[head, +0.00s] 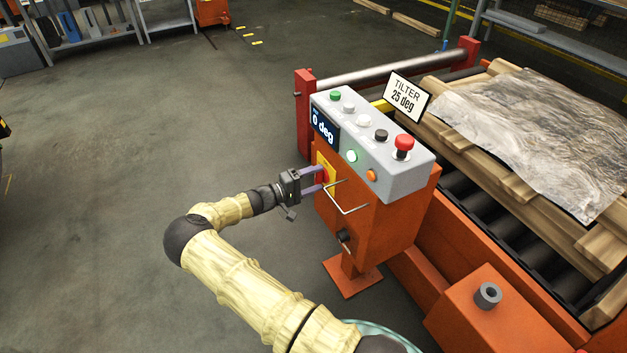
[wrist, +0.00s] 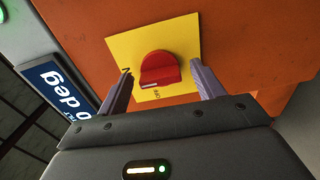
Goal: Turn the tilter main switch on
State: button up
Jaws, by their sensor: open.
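The tilter main switch is a red rotary knob (wrist: 159,68) on a yellow plate (wrist: 188,32), fixed to the orange side of the control pedestal (head: 375,225). In the head view the yellow plate (head: 328,178) is partly hidden by my gripper. My gripper (head: 320,178) reaches in from the left, its fingers pointing at the plate. In the wrist view my gripper (wrist: 160,85) is open, with one finger on each side of the red knob. I cannot tell whether the fingers touch it. Lettering on the plate is partly hidden.
The grey panel (head: 405,172) on top holds several buttons, a red mushroom button (head: 403,145) and a blue "0 deg" display (head: 323,129). A bent metal bar (head: 345,206) sticks out beside the switch. A "TILTER 25 deg" sign (head: 405,97) stands behind.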

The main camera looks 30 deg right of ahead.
jog(key=a+p, duration=0.2)
jog(key=a, duration=1.5)
jog(key=shift+s+a, duration=0.2)
jog(key=shift+s, duration=0.1)
jog(key=shift+d, duration=0.1)
jog(key=s+d+r+m+g+y, duration=0.1)
jog(key=s+d+r+g+y, duration=0.1)
jog(key=s+d+g+y, duration=0.5)
jog(key=s+a+r+t+y, duration=0.45)
jog(key=s+r+y, duration=0.2)
jog(key=s, duration=0.35)
jog(key=s+a+r+t+y, duration=0.3)
jog(key=s+r+t+y, duration=0.2)
jog(key=s+r, duration=0.4)
notch_tip(320, 180, up, 31)
jog(key=p, duration=3.2)
jog(key=shift+a+f+n, duration=0.15)
jog(key=shift+n, duration=0.25)
